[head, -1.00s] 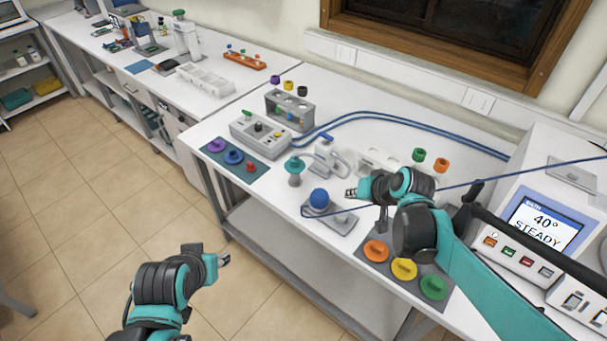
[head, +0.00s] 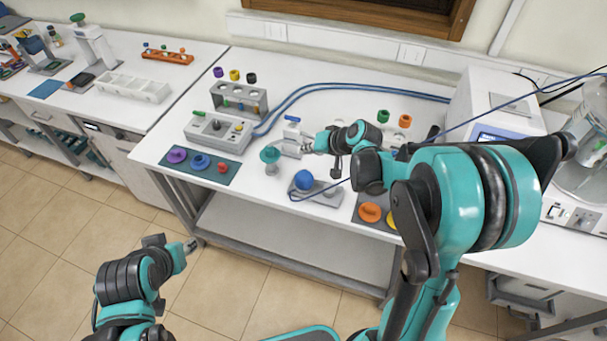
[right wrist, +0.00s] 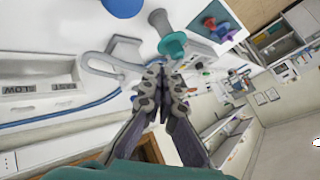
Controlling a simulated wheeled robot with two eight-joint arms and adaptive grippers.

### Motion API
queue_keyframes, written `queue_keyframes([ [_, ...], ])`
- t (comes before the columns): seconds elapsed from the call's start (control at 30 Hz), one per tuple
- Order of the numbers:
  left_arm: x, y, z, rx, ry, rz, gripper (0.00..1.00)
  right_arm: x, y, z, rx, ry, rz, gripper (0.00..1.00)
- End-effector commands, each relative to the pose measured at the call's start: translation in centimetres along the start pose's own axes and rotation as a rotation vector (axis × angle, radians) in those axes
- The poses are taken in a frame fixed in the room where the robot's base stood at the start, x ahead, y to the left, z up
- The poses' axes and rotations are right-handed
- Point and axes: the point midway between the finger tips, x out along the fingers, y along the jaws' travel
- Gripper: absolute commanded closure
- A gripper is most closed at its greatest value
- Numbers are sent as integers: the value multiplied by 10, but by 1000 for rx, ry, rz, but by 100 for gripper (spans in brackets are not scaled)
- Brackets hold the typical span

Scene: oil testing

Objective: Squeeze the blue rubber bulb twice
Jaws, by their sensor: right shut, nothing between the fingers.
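The blue rubber bulb (head: 303,179) sits on a grey base plate (head: 328,197) near the front edge of the white bench. It also shows, cut off, at the top of the right wrist view (right wrist: 122,6). My right gripper (head: 308,146) is shut and empty, behind the bulb and apart from it. In the right wrist view its closed fingertips (right wrist: 163,80) point toward a teal-topped grey stand (right wrist: 172,45); whether they touch it I cannot tell. My left gripper (head: 190,246) is low at the left, in front of the bench; its finger opening is unclear.
The teal-topped stand (head: 270,157) is left of the bulb. A mat with purple, blue and red knobs (head: 205,178) lies further left. A blue tube (head: 350,88) runs along the back.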

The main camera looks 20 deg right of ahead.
Motion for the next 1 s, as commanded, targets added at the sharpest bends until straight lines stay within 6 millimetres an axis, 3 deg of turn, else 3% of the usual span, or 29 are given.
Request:
queue_keyframes([
  [0.7,53,0,38,0,0,0,64,58,42,42,0,0,0,100],
  [1.0,55,0,39,0,0,0,64,60,44,44,0,0,0,100],
])
